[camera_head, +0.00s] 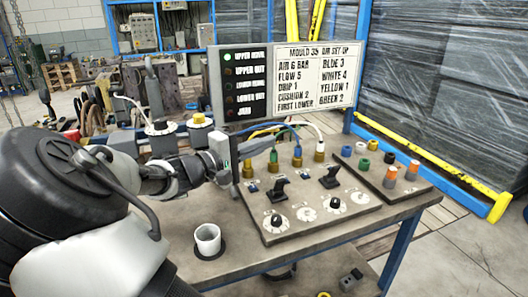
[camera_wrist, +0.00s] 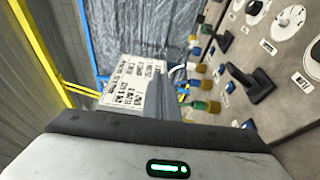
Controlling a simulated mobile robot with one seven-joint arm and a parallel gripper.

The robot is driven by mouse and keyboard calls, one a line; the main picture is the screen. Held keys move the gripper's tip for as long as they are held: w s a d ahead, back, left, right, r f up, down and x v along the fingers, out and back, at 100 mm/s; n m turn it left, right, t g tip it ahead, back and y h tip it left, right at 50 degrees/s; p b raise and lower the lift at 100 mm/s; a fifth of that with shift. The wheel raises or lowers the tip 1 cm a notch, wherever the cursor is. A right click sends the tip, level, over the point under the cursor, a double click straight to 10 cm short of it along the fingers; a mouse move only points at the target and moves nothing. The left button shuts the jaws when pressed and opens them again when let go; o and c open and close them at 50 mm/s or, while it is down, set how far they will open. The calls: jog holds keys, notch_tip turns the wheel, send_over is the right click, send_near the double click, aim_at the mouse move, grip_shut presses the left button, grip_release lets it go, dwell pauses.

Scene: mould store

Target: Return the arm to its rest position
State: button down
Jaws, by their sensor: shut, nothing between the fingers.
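My gripper (camera_head: 236,152) is at the end of my arm, which reaches in from the left in the head view. It hangs above the bench, just left of the control panel's back edge. The fingers are shut and empty; they also show in the wrist view (camera_wrist: 158,92), pointing toward the sign board and hoses. The control panel (camera_head: 306,222) lies on the bench with black levers, white dials and brass fittings. From the head view I cannot tell whether the fingers touch the nearby hoses.
A white cup (camera_head: 207,240) stands on the bench (camera_head: 395,215), below my forearm. A sign board (camera_head: 315,75) with one green lamp lit stands behind the panel. Coloured caps and plugs sit on a board (camera_head: 425,184) at the right. Yellow, blue, green and white hoses arch behind the panel.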

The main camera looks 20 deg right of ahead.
dwell(0.4)
jog(key=s+d+f+m+g+y, duration=0.1)
jog(key=s+f+y, duration=0.1)
jog(key=s+f, duration=0.1)
jog(key=s+d+f+m+g+y, duration=0.1)
jog(key=s+d+f+g+y, duration=0.1)
jog(key=s+f, duration=0.1)
jog(key=s+d+f+m+g+y, duration=0.1)
jog(key=s+d+f+g+y, duration=0.1)
jog(key=s+f, duration=0.1)
jog(key=shift+s+d, duration=0.25)
jog(key=shift+s, duration=0.5)
jog(key=s, duration=0.1)
jog(key=s+y, duration=0.1)
jog(key=s+a+f+y, duration=0.1)
jog(key=shift+f+m+g, duration=0.1)
jog(key=shift+m+g, duration=0.2)
jog(key=s+a+r+m+t+y, duration=0.1)
jog(key=s+a+r+t+y, duration=0.1)
jog(key=s+a+r+y, duration=0.35)
jog(key=s+a+r+t+y, duration=0.3)
jog(key=s+a, duration=0.4)
jog(key=s, duration=0.1)
notch_tip(320, 180, up, 21)
jog(key=p, duration=2)
jog(key=shift+s+a+f+p, duration=0.15)
jog(key=shift+s+a+p, duration=0.15)
jog(key=shift+s+p, duration=0.1)
